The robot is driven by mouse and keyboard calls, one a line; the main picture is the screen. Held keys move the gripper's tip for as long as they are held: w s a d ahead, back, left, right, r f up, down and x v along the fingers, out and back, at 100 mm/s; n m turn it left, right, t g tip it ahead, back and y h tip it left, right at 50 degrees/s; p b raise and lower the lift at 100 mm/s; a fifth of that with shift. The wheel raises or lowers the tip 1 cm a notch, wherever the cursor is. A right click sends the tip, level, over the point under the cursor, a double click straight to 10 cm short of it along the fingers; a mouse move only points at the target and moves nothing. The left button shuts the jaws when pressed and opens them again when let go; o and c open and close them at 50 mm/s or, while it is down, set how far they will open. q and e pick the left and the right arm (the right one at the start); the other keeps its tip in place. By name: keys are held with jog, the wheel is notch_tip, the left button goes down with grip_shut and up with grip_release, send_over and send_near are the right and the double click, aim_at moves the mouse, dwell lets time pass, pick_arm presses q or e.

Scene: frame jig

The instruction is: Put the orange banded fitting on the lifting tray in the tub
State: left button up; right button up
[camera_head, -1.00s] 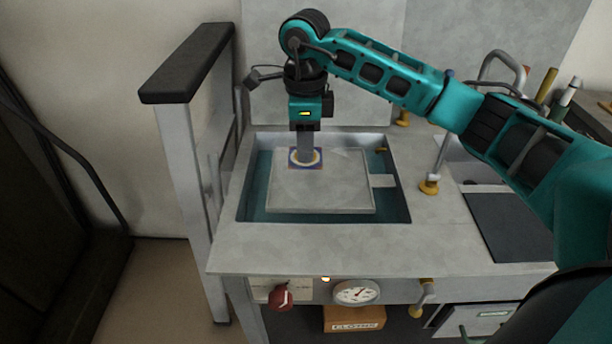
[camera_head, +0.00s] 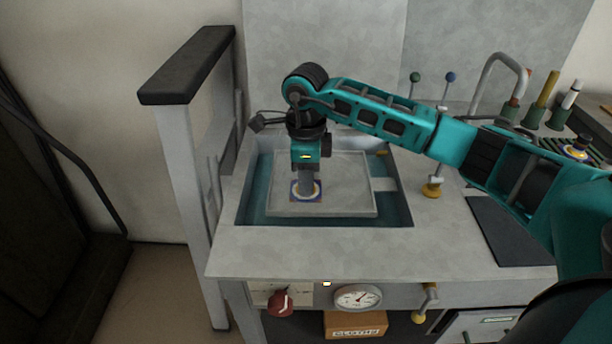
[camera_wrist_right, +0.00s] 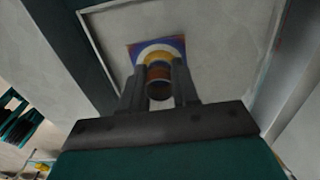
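My right gripper (camera_head: 307,188) points down over the lifting tray (camera_head: 345,200), a pale grey plate in the tub (camera_head: 248,205). In the right wrist view its fingers (camera_wrist_right: 159,88) are closed on both sides of the orange banded fitting (camera_wrist_right: 158,75). I cannot tell whether the base touches the tray. My left gripper is out of view.
A dark mat (camera_head: 500,230) lies farther right. A rack at the far right bears another blue and yellow piece (camera_head: 577,152). A post with a black top (camera_head: 190,65) stands left.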

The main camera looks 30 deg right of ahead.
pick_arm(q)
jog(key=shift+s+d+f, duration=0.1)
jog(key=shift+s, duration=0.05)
pick_arm(e)
jog(key=o, duration=0.4)
jog(key=shift+o, duration=0.2)
jog(key=shift+r, duration=0.1)
jog(key=shift+r, duration=0.25)
notch_tip(320, 180, up, 11)
jog(key=shift+f+p, duration=0.2)
jog(key=shift+p, duration=0.7)
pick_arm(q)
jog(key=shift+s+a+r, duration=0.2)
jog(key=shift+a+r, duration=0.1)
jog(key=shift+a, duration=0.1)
pick_arm(e)
jog(key=shift+r, duration=0.55)
